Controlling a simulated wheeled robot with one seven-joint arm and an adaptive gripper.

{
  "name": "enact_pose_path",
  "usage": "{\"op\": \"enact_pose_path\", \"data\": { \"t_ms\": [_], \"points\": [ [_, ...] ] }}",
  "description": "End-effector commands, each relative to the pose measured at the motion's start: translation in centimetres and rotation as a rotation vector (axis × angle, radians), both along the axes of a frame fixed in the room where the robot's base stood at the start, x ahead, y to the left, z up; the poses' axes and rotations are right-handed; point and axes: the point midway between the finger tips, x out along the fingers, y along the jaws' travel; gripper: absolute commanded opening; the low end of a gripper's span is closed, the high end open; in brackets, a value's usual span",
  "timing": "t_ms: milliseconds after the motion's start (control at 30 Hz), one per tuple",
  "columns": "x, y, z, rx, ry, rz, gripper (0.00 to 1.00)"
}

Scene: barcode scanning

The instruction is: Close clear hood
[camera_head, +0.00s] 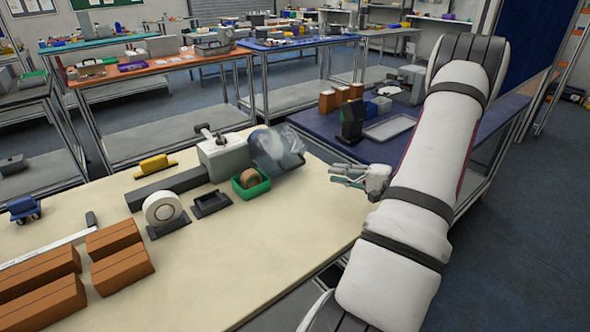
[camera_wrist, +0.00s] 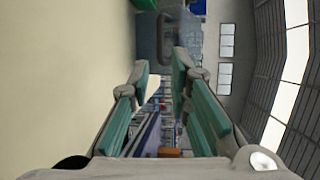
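The clear hood (camera_head: 277,148) is a see-through cover at the right side of a grey-white device (camera_head: 224,157) on the cream table. It sits tilted outward from the device, over the back of a green bin. In the wrist view the hood (camera_wrist: 185,38) shows as a translucent grey-blue shape ahead of the fingertips. My gripper (camera_head: 347,176) is to the right of the hood, near the table's right edge, pointing left towards it. In the wrist view the teal-padded fingers (camera_wrist: 160,75) are apart with nothing between them. A gap separates them from the hood.
The green bin (camera_head: 251,188) with a brown tape roll stands just in front of the hood. A white tape roll (camera_head: 163,209) and a black tray (camera_head: 211,203) are to its left. Brown boxes (camera_head: 121,268) lie front left. The table's front right is clear.

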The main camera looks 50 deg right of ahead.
Motion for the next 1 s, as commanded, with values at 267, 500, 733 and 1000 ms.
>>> {"op": "enact_pose_path", "data": {
  "t_ms": [267,500,733,1000],
  "points": [
    [4.9,1.0,-0.6,0.003,0.001,0.007,0.18],
    [9.4,1.7,-1.2,0.003,0.001,0.007,0.18],
    [12.1,2.1,-1.6,0.002,0.001,0.005,0.18],
    [12.8,2.2,-1.7,0.001,0.002,0.004,0.18]
  ]
}}
